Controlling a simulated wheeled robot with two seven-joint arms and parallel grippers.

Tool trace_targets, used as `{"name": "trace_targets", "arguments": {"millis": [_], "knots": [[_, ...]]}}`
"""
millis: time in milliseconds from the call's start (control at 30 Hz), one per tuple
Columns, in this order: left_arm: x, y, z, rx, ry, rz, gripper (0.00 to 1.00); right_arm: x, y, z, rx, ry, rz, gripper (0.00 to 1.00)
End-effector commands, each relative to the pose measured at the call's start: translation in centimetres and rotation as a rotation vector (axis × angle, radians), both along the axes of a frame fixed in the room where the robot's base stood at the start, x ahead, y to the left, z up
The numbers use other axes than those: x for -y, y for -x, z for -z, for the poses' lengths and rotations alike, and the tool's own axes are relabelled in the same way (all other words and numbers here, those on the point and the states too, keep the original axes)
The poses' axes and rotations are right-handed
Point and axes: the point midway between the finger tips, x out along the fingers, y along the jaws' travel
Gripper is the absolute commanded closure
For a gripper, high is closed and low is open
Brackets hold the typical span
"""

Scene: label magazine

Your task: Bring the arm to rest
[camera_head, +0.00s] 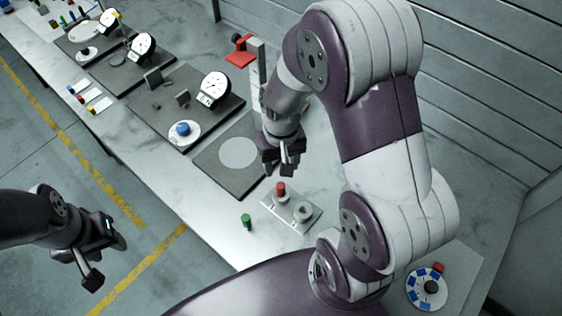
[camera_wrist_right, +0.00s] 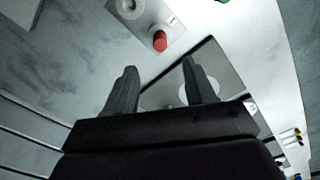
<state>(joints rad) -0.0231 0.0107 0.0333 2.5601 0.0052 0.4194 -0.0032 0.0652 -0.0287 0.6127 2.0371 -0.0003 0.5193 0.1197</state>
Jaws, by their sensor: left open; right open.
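My right gripper (camera_head: 282,168) hangs above the bench, over the right edge of a dark plate (camera_head: 213,172) with a pale disc (camera_head: 238,153). In the right wrist view its two fingers (camera_wrist_right: 160,68) stand apart with nothing between them. My left gripper (camera_head: 100,252) is open and empty at the lower left, over the floor beside the bench. The right arm bends across the right half of the head view and hides part of the bench.
A small plate (camera_head: 291,208) holds a red cylinder (camera_head: 281,188) and a grey ring. A green cylinder (camera_head: 246,221) stands near the bench's front edge. Dial gauges, one of them white-faced (camera_head: 213,90), line the bench. A round holder with blue labels (camera_head: 426,289) lies lower right.

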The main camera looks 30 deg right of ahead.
Motion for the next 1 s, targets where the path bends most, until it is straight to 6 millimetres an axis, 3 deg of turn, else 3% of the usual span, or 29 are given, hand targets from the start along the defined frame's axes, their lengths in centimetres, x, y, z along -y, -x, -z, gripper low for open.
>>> {"name": "trace_targets", "arguments": {"millis": [600,700,833,1000], "knots": [[0.0,0.0,0.0,0.0,0.0,0.0,0.57,0.0,0.0,-0.3,0.002,0.0,-0.005,0.45],[0.0,0.0,0.3,0.0,0.0,0.0,0.57,-0.2,1.4,-0.3,0.006,0.0,-0.054,0.45],[0.0,0.0,2.3,0.0,0.0,0.0,0.57,-1.3,3.6,-0.7,0.059,0.004,-0.148,0.45],[0.0,0.0,3.6,0.0,0.0,0.0,0.57,-2.3,4.3,-1.1,0.112,0.007,-0.202,0.45]]}}
